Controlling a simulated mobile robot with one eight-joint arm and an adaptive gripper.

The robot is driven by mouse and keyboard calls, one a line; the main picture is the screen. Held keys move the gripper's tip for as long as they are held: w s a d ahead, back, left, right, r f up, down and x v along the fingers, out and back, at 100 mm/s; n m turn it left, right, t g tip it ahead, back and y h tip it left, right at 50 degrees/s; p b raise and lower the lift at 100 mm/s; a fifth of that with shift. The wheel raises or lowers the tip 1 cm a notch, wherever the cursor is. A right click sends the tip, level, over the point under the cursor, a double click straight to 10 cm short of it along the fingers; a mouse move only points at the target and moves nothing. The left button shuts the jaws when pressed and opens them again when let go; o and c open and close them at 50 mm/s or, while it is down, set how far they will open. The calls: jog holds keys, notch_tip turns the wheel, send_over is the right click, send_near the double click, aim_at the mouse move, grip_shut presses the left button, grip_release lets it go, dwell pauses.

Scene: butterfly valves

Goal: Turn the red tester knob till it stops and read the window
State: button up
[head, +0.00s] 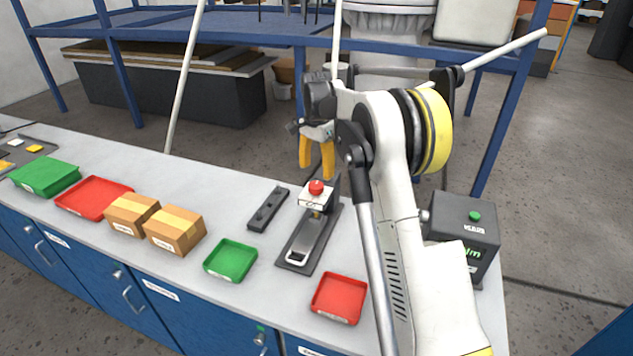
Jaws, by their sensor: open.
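The red knob (316,187) sits on top of a small white head on the tester (303,240), a dark stand with a long base plate and a pale loop handle at its front end. My gripper (316,172) is open, with its two orange fingers pointing down just above and behind the knob in the head view. The fingers look empty. I cannot tell whether they touch the knob. The white head has small dark markings on its front, too small to read. I cannot make out a reading in any window there.
A dark box (462,226) with a green button and green lettering stands right, partly behind my arm. A red tray (339,298), a green tray (230,260), a black bar (268,209) and two cardboard boxes (175,229) lie on the bench. A blue rack (255,40) stands behind.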

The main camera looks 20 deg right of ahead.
aim_at(316, 185)
notch_tip(316, 185, up, 6)
jog(key=shift+f, duration=0.1)
dwell(0.5)
jog(key=s+a+r+n+t+b, duration=0.25)
jog(key=s+a, duration=0.25)
jog(key=s, duration=0.4)
jog(key=s+a+r+n+t+b, duration=0.1)
jog(key=s+a+r+n+b, duration=0.15)
jog(key=s+a+n, duration=0.4)
jog(key=s+a+f+n+t+b, duration=0.1)
jog(key=s+f+n+t+b, duration=0.1)
jog(key=s+f, duration=0.4)
jog(key=s+a+f+n+t+b, duration=0.1)
jog(key=s+f, duration=0.6)
jog(key=s, duration=0.8)
jog(key=shift+a+n+t+b, duration=0.35)
jog(key=shift+a+n+b, duration=0.3)
jog(key=shift+b, duration=0.2)
